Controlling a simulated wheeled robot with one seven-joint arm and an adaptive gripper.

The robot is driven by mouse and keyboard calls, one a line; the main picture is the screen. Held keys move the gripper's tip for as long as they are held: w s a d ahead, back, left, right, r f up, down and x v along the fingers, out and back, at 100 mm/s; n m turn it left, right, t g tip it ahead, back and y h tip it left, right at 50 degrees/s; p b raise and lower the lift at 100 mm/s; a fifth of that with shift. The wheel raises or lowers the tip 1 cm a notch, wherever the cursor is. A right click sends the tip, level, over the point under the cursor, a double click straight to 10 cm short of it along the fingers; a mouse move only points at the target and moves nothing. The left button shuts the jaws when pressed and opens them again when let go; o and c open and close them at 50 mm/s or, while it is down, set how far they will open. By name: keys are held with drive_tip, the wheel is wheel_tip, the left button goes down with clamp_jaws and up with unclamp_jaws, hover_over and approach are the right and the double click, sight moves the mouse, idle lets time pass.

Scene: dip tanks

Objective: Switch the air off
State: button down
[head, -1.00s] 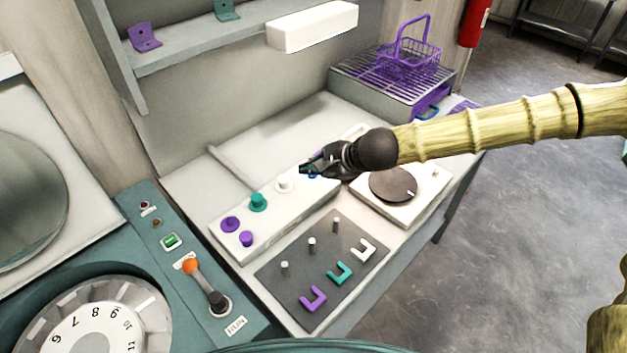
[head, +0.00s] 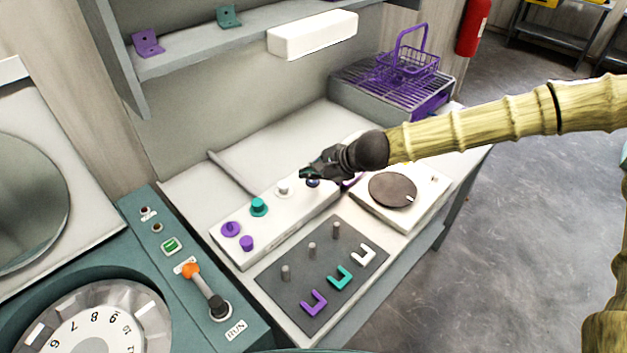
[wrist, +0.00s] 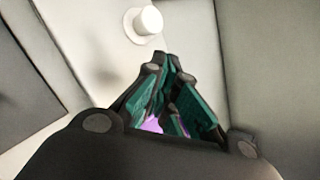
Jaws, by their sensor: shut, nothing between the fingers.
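A white control box (head: 240,255) stands on the bench with a row of knobs on its top. I cannot tell from any label which one is the air control. In the wrist view the white knob (wrist: 147,20) is just beyond my shut fingertips (wrist: 167,60). A purple patch shows between the finger links.
A dark mat (head: 345,290) with pegs and U-shaped pieces lies in front of the box. A round dark disc (head: 393,189) on a white base is to its right. A purple basket (head: 408,62) stands behind.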

drive_tip(key=w+f, duration=0.2)
drive_tip(key=w, duration=0.1)
drive_tip(key=shift+a, duration=0.2)
drive_tip(key=shift+s+d+r, duration=0.1)
drive_tip(key=shift+s+r, duration=0.35)
drive_tip(key=shift+s, duration=0.3)
drive_tip(key=shift+w+f+b, duration=0.35)
drive_tip(key=shift+w+f, duration=0.05)
drive_tip(key=shift+f, duration=0.4)
drive_tip(key=shift+s+r, duration=0.15)
drive_tip(key=shift+r+p, duration=0.45)
drive_tip(key=shift+r, duration=0.05)
